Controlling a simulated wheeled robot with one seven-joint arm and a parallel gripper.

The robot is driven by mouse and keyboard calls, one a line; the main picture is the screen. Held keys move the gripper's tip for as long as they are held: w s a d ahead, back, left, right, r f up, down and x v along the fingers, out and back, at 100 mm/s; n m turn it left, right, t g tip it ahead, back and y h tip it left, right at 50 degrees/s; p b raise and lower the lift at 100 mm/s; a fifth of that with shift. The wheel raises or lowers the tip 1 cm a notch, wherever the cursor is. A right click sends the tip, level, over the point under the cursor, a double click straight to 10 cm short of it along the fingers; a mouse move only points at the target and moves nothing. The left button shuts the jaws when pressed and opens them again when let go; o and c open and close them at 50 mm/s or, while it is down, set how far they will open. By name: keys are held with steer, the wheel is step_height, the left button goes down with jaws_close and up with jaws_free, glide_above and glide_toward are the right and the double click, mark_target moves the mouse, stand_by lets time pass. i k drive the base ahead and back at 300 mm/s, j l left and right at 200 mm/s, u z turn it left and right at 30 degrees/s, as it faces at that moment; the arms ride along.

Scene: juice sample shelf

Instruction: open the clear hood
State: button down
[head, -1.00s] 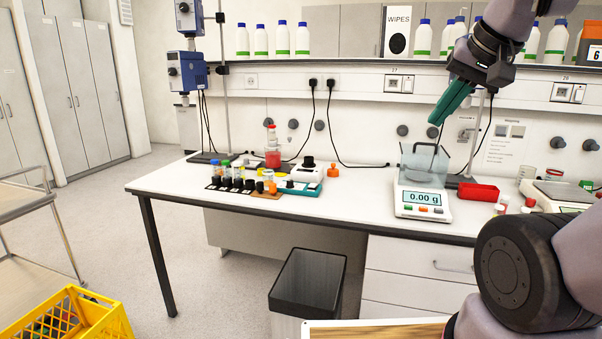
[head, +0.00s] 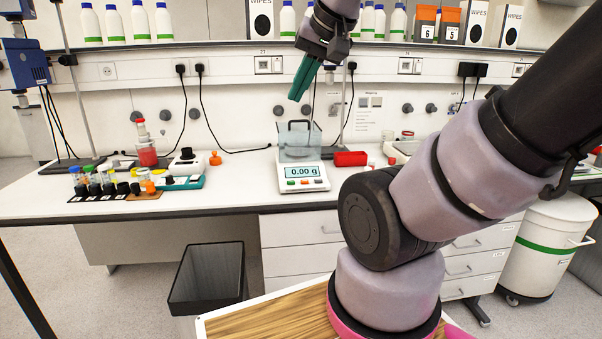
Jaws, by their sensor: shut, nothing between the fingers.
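The clear hood (head: 298,143) is a see-through box on top of the balance (head: 303,184), whose display reads 0.00 g. A dark loop-shaped handle (head: 299,125) shows at the hood. The hood appears to be down over the weighing area. My gripper (head: 292,99) has green fingers, pointing down, and is shut and empty. In the picture it is just above the hood, apart from it; the depth between them is hard to tell.
Sample vials (head: 105,182), a red-filled bottle (head: 146,150) and a teal-based device (head: 182,183) stand to the left. A shelf edge (head: 220,48) with white bottles runs above. A bin (head: 208,280) stands in front of the bench.

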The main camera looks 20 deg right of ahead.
mark_target(317, 134)
steer(key=i+l, duration=0.2)
steer(key=i, duration=0.2)
steer(key=i+l, duration=0.15)
steer(key=i, duration=0.25)
